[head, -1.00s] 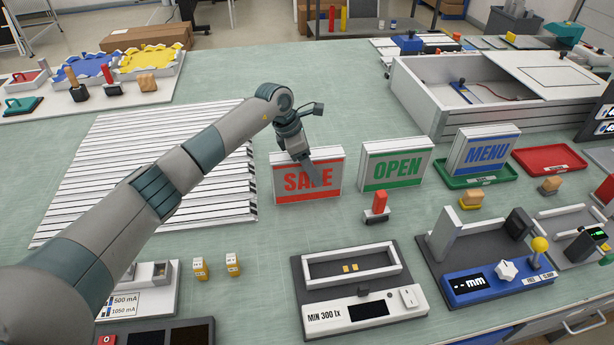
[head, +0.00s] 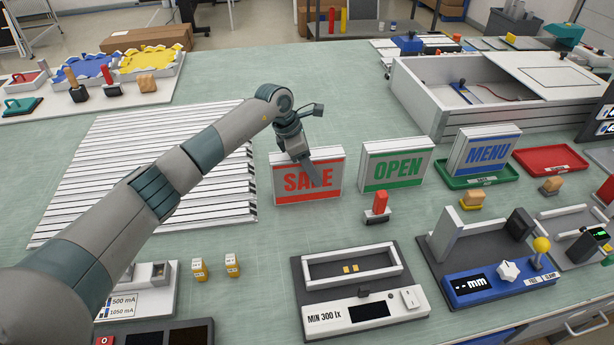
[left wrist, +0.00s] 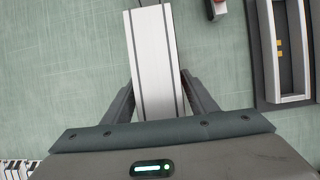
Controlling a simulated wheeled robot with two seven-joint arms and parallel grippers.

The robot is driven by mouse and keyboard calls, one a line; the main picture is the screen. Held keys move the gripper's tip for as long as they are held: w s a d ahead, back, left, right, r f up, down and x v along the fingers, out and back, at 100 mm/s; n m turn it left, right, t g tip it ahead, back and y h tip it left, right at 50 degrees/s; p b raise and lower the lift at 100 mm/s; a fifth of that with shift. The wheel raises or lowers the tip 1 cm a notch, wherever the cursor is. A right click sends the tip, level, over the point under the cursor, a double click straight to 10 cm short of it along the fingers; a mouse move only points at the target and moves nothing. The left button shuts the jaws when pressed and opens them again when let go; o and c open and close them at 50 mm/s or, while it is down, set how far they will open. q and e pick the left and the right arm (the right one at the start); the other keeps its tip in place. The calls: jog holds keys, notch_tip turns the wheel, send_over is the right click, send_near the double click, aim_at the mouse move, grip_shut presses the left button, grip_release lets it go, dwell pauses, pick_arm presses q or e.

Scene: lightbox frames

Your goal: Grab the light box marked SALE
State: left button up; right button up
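The far finger is hidden behind the box in the head view. The OPEN box (head: 397,168) and MENU box (head: 484,152) stand to the right. My right gripper is not in view.
A ribbed white panel (head: 150,165) lies left of the SALE box. A red-handled block (head: 377,207) and the MIN 300 lx device (head: 360,310) are in front. A green tray (head: 490,180) holds the MENU box. A large white case (head: 470,115) stands behind.

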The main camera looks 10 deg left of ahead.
pick_arm(q)
grip_shut()
jog(key=shift+r, duration=0.1)
notch_tip(320, 180, up, 9)
jog(key=b, duration=0.3)
jog(key=shift+r, duration=0.7)
